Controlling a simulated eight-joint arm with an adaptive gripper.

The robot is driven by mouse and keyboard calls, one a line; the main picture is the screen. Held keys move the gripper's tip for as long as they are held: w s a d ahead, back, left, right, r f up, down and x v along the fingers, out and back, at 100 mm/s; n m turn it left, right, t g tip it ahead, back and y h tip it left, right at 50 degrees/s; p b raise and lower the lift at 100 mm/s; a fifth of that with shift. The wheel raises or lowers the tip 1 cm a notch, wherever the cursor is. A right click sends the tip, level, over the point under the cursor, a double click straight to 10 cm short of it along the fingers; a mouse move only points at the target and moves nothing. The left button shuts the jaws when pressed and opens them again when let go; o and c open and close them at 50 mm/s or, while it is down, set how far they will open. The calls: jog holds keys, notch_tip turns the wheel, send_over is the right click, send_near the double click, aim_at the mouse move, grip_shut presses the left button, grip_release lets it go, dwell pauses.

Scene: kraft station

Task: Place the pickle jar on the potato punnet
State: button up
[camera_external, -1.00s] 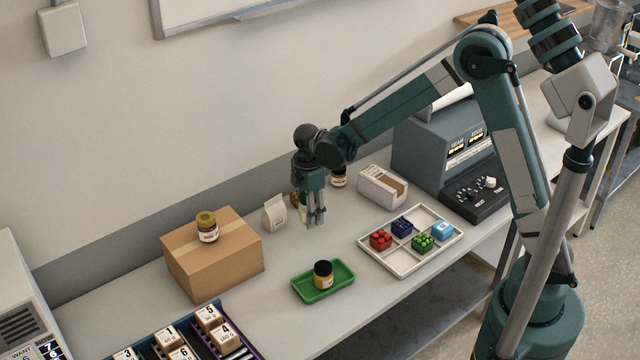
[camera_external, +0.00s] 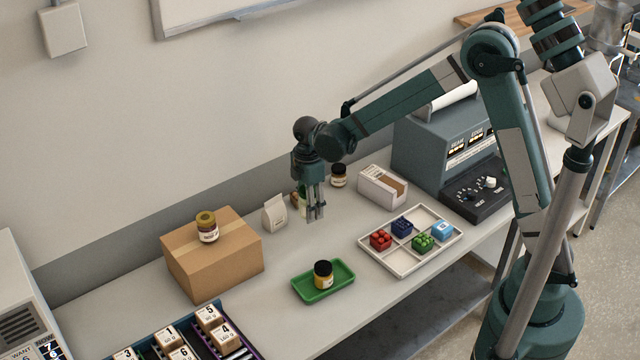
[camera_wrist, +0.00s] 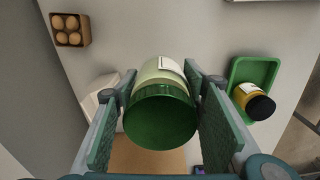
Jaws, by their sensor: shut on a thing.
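The pickle jar (camera_wrist: 160,112) has a green lid facing the camera and a pale label. In the wrist view it sits between the fingers of my gripper (camera_wrist: 163,90), which is shut on it. In the external view my gripper (camera_external: 316,213) hangs over the back of the bench, and the jar is hard to make out there. The potato punnet (camera_wrist: 83,31) is a small brown box with several round potatoes, at the top left of the wrist view, apart from the jar. In the external view it is mostly hidden behind my gripper.
A green tray (camera_external: 300,293) holds a yellow jar with a black lid. A cardboard box (camera_external: 215,262) bears another jar. A white bag (camera_external: 275,214), a dark-lidded jar (camera_external: 338,176), a card holder (camera_external: 382,187) and a divided tray of blocks (camera_external: 395,266) stand nearby.

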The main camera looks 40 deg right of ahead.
jog(key=w+d+r+p, duration=0.2)
jog(key=w+d, duration=0.2)
jog(key=w, duration=0.4)
jog(key=w+d+r+p, duration=0.2)
jog(key=w+d+r, duration=0.1)
jog(key=w, duration=0.5)
jog(key=shift+d, duration=0.5)
jog(key=shift+f, duration=0.1)
jog(key=shift+f, duration=3.1)
jog(key=shift+f+p, duration=0.35)
jog(key=shift+f, duration=1.5)
jog(key=shift+f, duration=0.15)
jog(key=o, duration=1.1)
jog(key=shift+o, duration=0.2)
